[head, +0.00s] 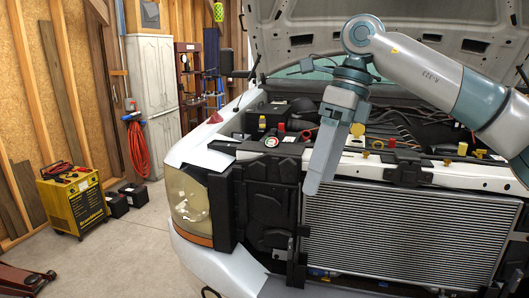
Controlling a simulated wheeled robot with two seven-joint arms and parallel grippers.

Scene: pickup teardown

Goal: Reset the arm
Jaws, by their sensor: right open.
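My right arm (425,75) comes in from the right edge, white with blue-grey joints. It reaches over the front of the engine bay and bends down at the wrist. My right gripper (335,150) hangs in front of the pickup's upper front panel, pointing down. Its jaws are open and I see nothing held in them. One long grey finger overlaps the left edge of the radiator in the picture. I cannot tell whether it touches anything. My left gripper is not in view.
The white pickup's raised hood (400,14) is above the arm. The radiator (400,232) and headlight (188,208) are in front. A yellow charger (72,203) and black batteries (134,194) stand on the floor at left. Floor between them and the pickup is clear.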

